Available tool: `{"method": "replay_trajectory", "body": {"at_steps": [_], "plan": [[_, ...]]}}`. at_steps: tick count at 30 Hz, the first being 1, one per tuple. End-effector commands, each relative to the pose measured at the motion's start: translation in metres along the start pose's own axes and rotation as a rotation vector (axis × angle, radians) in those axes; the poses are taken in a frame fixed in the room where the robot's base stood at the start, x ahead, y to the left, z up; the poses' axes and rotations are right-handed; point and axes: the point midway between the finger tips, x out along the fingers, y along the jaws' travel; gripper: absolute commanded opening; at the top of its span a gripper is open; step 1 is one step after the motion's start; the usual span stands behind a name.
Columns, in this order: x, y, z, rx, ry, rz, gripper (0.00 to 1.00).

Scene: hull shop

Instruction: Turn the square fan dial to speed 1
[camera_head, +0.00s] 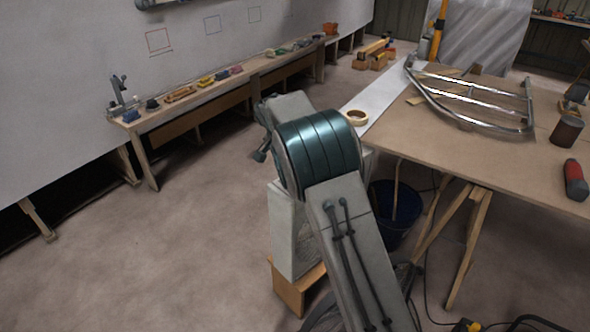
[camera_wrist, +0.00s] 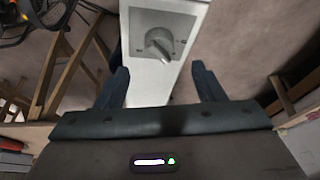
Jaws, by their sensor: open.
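The fan dial (camera_wrist: 158,45) is a grey knob with a raised grip bar on a grey square plate, set on the white fan housing (camera_wrist: 150,82) in the wrist view. My gripper (camera_wrist: 160,68) is open, with one dark finger on each side of the picture. The dial shows between and beyond the fingertips, apart from them. I cannot read any speed marks. In the head view the white fan housing (camera_head: 283,232) stands on a wooden block (camera_head: 290,291), partly behind my arm. The dial and fingertips are hidden there.
A long tool bench (camera_head: 205,92) runs along the wall. The left floor is clear.

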Motion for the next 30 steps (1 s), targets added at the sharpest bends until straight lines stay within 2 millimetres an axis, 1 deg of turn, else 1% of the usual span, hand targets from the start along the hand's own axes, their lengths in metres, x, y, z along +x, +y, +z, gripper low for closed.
{"method": "replay_trajectory", "body": {"at_steps": [1, 3, 6, 9, 13, 23, 26, 29, 30], "plan": [[-0.013, -0.001, 0.0, 0.0, 0.001, -0.003, 0.62], [-0.027, -0.001, -0.001, 0.0, 0.001, -0.003, 0.62], [-0.043, -0.001, 0.0, 0.0, 0.0, -0.002, 0.62], [-0.053, -0.001, 0.0, 0.0, 0.0, -0.001, 0.62], [-0.059, 0.0, 0.0, 0.0, -0.001, 0.001, 0.62], [-0.06, 0.001, 0.0, -0.001, -0.002, 0.0, 0.62], [-0.069, 0.012, -0.004, -0.005, -0.011, -0.004, 0.62], [-0.086, 0.037, -0.01, -0.023, -0.035, -0.013, 0.62], [-0.095, 0.05, -0.012, -0.033, -0.047, -0.018, 0.62]]}}
